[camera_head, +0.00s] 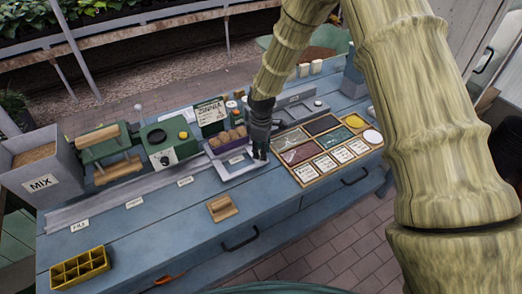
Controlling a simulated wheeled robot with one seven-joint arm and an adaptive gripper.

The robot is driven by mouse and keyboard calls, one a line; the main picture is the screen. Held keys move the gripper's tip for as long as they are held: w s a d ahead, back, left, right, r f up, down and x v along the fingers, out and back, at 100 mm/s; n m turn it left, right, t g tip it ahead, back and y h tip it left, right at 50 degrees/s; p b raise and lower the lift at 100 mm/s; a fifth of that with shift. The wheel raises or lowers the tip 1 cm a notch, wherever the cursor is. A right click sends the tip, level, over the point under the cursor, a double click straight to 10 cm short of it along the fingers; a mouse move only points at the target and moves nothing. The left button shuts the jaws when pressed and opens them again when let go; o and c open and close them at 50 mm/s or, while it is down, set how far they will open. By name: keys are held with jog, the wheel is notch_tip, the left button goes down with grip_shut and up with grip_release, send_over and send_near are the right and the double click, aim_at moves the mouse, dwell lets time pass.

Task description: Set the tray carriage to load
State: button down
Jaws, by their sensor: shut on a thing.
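The tray carriage (238,170) is a light grey plate on the blue bench, at the right end of a long pale rail (120,198). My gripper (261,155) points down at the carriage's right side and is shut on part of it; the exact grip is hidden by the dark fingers. A purple tray (217,151) with several brown lumps sits at the carriage's back. Small white labels stand along the rail's front, one of them at the far left (79,226); their words are too small to read surely.
A green machine (168,140) and a grey MIX bin (35,170) stand behind the rail. A wooden block (222,208) and a yellow divided tray (80,268) lie in front. A framed card board (326,147) is right of my gripper.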

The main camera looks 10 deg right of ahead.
jog(key=c, duration=1.3)
grip_release()
jog(key=shift+w+d, duration=0.15)
jog(key=shift+d, duration=0.1)
jog(key=shift+o, duration=1)
jog(key=shift+d, duration=0.1)
jog(key=shift+a+r, duration=0.1)
jog(key=shift+a, duration=0.1)
notch_tip(320, 180, up, 12)
jog(key=shift+d, duration=0.15)
jog(key=shift+f, duration=0.2)
